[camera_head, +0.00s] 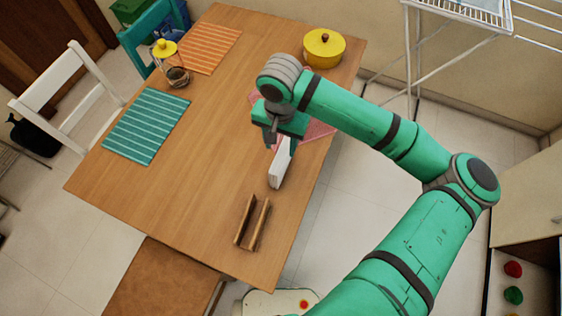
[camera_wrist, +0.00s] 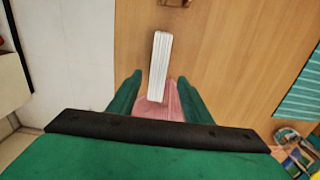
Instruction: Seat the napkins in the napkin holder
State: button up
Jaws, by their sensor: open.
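The napkins (camera_head: 281,165) are a white stack standing on edge on the wooden table. They also show in the wrist view (camera_wrist: 160,62), running lengthwise away from my gripper. The napkin holder (camera_head: 252,222) is brown with two upright sides and stands nearer the table's front edge, apart from the napkins and with nothing visible in it. Its edge shows at the top of the wrist view (camera_wrist: 174,3). My gripper (camera_head: 281,140) is open at the far end of the napkins. In the wrist view its fingers (camera_wrist: 159,77) lie to either side of the stack, with gaps visible.
A pink mat (camera_head: 318,131) lies partly under my gripper. A yellow pot (camera_head: 324,48) stands at the back right. A teal striped mat (camera_head: 146,125), an orange mat (camera_head: 209,48) and a glass jar (camera_head: 177,76) are to the left. The table's middle is clear.

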aim_at(281, 155)
jog(key=shift+s+d+f, duration=0.1)
jog(key=shift+f, duration=1.4)
jog(key=shift+s+d+f, duration=0.1)
jog(key=shift+f, duration=1.4)
jog(key=shift+a, duration=0.1)
grip_shut()
